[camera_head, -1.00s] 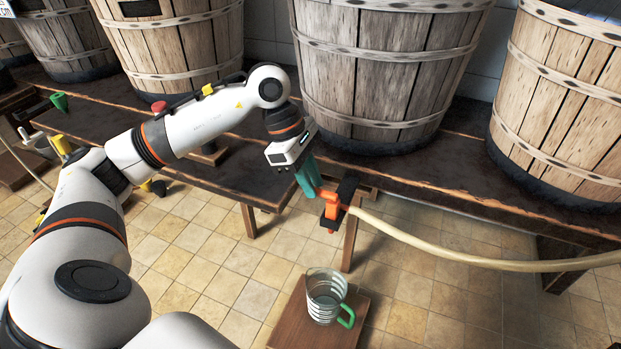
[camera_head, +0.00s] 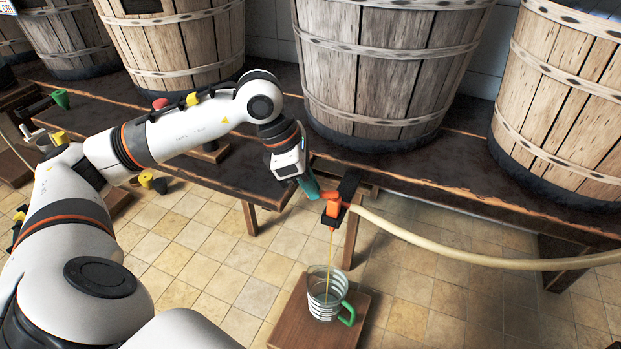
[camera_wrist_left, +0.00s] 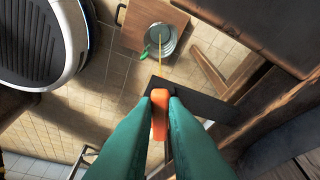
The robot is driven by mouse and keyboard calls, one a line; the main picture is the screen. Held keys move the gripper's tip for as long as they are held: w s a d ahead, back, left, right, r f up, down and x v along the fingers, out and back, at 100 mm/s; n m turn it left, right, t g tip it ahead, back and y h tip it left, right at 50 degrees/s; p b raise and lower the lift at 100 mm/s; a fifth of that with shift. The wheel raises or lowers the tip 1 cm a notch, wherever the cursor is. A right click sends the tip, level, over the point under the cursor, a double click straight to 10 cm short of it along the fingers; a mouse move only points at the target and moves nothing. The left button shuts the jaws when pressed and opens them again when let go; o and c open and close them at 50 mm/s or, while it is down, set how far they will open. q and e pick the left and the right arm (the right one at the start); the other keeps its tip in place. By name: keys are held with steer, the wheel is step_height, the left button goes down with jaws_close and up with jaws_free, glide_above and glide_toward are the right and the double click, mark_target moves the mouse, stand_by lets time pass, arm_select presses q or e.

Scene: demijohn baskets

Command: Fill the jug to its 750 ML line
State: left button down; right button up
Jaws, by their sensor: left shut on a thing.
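The clear jug (camera_head: 322,296) with white marks and a green handle stands on a small wooden stand below the tap. An orange tap (camera_head: 333,208) sits on a dark bracket at the end of a pale hose. A thin yellow stream (camera_head: 329,262) falls from the tap into the jug. My left gripper (camera_head: 316,192), with teal fingers, is shut on the tap's orange lever (camera_wrist_left: 160,112); the left wrist view shows the lever between both fingers. In that view the stream runs into the jug (camera_wrist_left: 158,41). The liquid's level against the marks is too small to read.
The wooden stand (camera_head: 289,330) has bare room around the jug. The pale hose (camera_head: 450,256) runs off to the right. Large wooden tubs (camera_head: 385,75) stand on the dark bench (camera_head: 450,180) behind the tap. A green funnel (camera_head: 60,98) lies at the far left.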

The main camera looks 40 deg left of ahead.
arm_select(q)
steer(key=d+n+y, duration=0.1)
steer(key=n, duration=0.2)
steer(key=s+d+n+t+y, duration=0.1)
steer(key=n, duration=0.1)
steer(key=d+n+t, duration=0.1)
steer(key=n, duration=0.2)
steer(key=shift+s+n+y, duration=0.3)
steer(key=shift+s+y, duration=0.1)
stand_by(0.4)
steer(key=c, duration=1.4)
jaws_free()
steer(key=shift+c, duration=0.2)
